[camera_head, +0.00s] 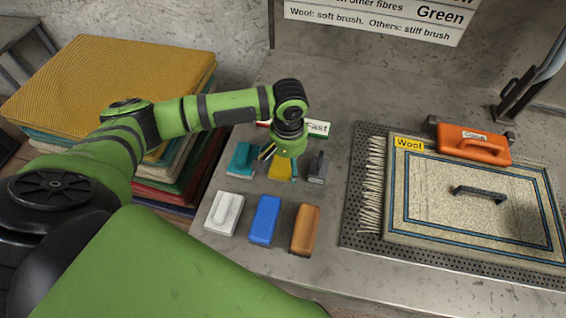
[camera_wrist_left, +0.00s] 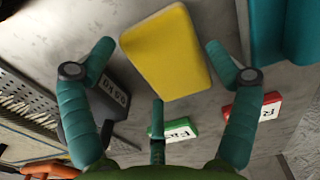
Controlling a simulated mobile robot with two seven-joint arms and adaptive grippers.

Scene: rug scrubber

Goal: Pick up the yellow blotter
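The yellow blotter (camera_head: 279,171) lies on the grey table in the back row of blocks, partly hidden by my left gripper (camera_head: 282,166). In the left wrist view the yellow blotter (camera_wrist_left: 165,52) shows as a plain yellow block, slightly turned. The teal fingers of my left gripper (camera_wrist_left: 160,50) are spread wide, with one on either side of the blotter and a third in front of it. A gap shows between the fingers and the blotter, so nothing is held. I cannot tell the exact height of the fingertips above the table. My right gripper is not in view.
A teal block (camera_head: 242,158) and a dark grey block (camera_head: 318,167) flank the blotter closely. White (camera_head: 224,213), blue (camera_head: 265,220) and orange-brown (camera_head: 305,229) blocks stand in front. A rug (camera_head: 430,215) with an orange tool (camera_head: 474,145) lies right. Stacked rugs (camera_head: 110,85) are left.

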